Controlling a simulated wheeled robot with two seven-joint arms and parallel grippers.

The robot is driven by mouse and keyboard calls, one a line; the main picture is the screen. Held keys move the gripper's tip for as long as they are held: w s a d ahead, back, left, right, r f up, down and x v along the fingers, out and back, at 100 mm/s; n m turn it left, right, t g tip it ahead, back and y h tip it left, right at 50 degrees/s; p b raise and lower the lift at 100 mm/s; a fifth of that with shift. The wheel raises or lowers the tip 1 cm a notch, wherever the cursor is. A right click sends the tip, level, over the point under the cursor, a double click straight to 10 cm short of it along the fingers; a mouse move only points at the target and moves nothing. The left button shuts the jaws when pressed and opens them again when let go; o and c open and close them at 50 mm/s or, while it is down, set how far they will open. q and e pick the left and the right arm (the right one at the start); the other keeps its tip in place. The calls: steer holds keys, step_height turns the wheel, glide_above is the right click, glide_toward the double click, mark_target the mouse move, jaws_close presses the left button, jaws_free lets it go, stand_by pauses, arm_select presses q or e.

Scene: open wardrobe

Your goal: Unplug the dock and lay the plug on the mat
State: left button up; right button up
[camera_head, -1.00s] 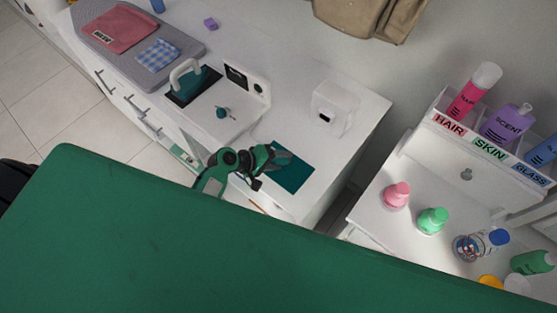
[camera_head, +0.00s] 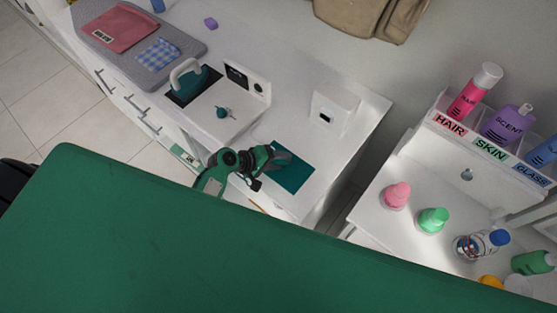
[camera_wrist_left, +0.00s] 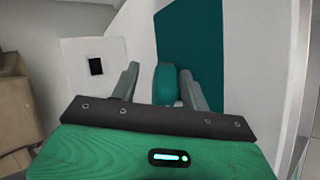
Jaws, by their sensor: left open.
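My left gripper (camera_head: 277,160) is low over the teal mat (camera_head: 295,179) on the white top. In the left wrist view its two grey fingers (camera_wrist_left: 165,88) are open and apart. A rounded teal piece (camera_wrist_left: 165,84), which looks like the plug, shows between them with a gap to each finger; I cannot tell whether it touches the mat (camera_wrist_left: 205,45). A white box with a dark square opening (camera_head: 336,106) stands behind the mat and also shows in the wrist view (camera_wrist_left: 78,66). The white dock (camera_head: 226,115) carries a teal knob. My right gripper is out of view.
A teal iron (camera_head: 191,84) with a white handle stands at the dock's left. A grey pad (camera_head: 184,42) holds folded cloths. Bottles and a labelled organiser (camera_head: 458,135) stand on the right, beyond a gap (camera_head: 337,200). A large green surface fills the front.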

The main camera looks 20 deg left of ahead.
arm_select(q)
steer(key=shift+o, duration=0.5)
steer(key=shift+s+a+p, duration=0.1)
steer(key=shift+s+p, duration=0.2)
steer(key=shift+p, duration=0.15)
steer(key=r+p, duration=0.1)
steer(key=a+r+p, duration=0.1)
steer(key=r, duration=0.1)
steer(key=s+r+p, duration=0.1)
steer(key=r+p, duration=0.1)
steer(key=shift+a, duration=0.35)
steer(key=shift+s+a+r+p, duration=0.15)
steer(key=shift+a+r+p, duration=0.05)
steer(key=shift+r+p, duration=0.25)
steer(key=shift+s+a+r+p, duration=0.15)
steer(key=shift+r+p, duration=0.2)
steer(key=shift+r, duration=0.15)
